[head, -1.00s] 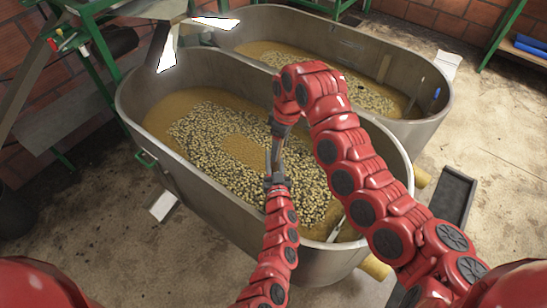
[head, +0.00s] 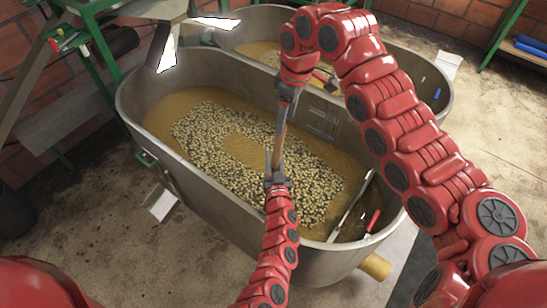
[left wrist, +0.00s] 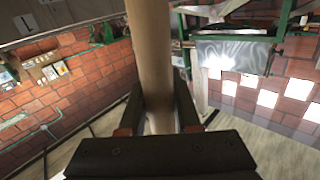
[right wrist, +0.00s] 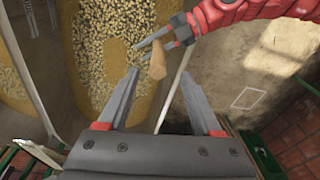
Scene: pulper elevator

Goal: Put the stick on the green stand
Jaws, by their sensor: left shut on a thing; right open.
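A brown wooden stick (head: 280,145) stands roughly upright above the near vat. My left gripper (head: 275,184) is shut on its lower part. In the left wrist view the stick (left wrist: 149,50) rises between the fingers (left wrist: 158,88). My right gripper (head: 285,100) is open by the stick's upper end. In the right wrist view the stick's end (right wrist: 157,64) shows near the gap between the open fingertips (right wrist: 158,76), without visible grip. Green metal frames show at the left (head: 97,45) and far right (head: 503,35); I cannot tell which is the green stand.
The near metal vat (head: 205,225) holds pale beans in brownish liquid. A second vat (head: 425,75) stands behind it. A red-handled tool (head: 372,222) lies at the near vat's right end. Bare floor (head: 85,250) is free at left.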

